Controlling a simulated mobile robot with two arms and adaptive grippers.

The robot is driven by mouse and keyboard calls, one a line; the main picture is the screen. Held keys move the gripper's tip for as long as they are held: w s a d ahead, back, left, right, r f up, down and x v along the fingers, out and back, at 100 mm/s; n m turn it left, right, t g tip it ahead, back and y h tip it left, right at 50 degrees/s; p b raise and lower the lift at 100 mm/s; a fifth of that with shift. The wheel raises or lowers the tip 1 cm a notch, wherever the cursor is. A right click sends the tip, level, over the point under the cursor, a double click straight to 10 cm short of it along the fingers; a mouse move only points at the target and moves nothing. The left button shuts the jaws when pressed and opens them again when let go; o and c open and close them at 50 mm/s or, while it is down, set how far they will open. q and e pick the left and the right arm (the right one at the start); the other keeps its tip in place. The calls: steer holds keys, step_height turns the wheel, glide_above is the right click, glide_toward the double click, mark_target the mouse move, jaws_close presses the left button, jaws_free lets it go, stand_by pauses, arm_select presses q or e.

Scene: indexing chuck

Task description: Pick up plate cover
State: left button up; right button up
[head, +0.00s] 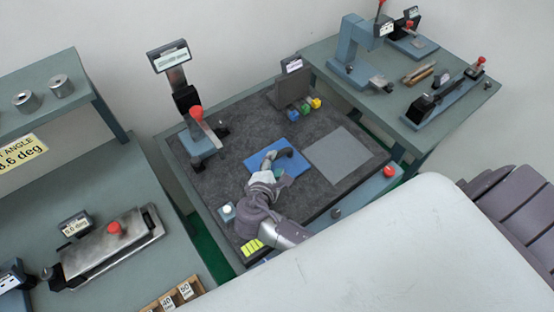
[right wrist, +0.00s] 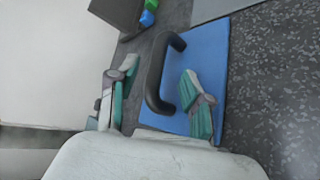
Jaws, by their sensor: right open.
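The plate cover is a flat blue panel (head: 256,160) with a dark arched handle (head: 290,153), lying on the dark speckled mat of the middle bench. In the right wrist view the blue panel (right wrist: 212,55) and black handle (right wrist: 158,75) are close ahead. My right gripper (head: 272,165) is over the cover. In the right wrist view the gripper (right wrist: 162,92) is open, with one teal-padded finger to each side of the handle. I cannot tell whether the fingers touch it. The near part of the panel is partly hidden by my arm. My left gripper is not in view.
A grey square plate (head: 339,156) lies on the mat to the right. Coloured blocks (head: 304,106) stand at the mat's back. A red-knobbed press (head: 196,120) stands at the left, and a red button (head: 389,171) at the right. Benches with fixtures flank this one.

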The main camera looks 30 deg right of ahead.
mark_target(279, 156)
steer(key=x, duration=0.1)
steer(key=p+x, duration=0.1)
steer(key=x, duration=0.1)
steer(key=shift+w+d+r, duration=0.1)
steer(key=shift+d+r, duration=0.1)
steer(key=shift+w+d+f, duration=0.1)
steer(key=shift+d+f, duration=0.05)
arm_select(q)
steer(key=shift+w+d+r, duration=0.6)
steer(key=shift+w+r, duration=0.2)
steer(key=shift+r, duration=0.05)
arm_select(e)
steer(key=shift+c, duration=1)
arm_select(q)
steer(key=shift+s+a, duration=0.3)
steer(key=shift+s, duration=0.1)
arm_select(e)
jaws_close()
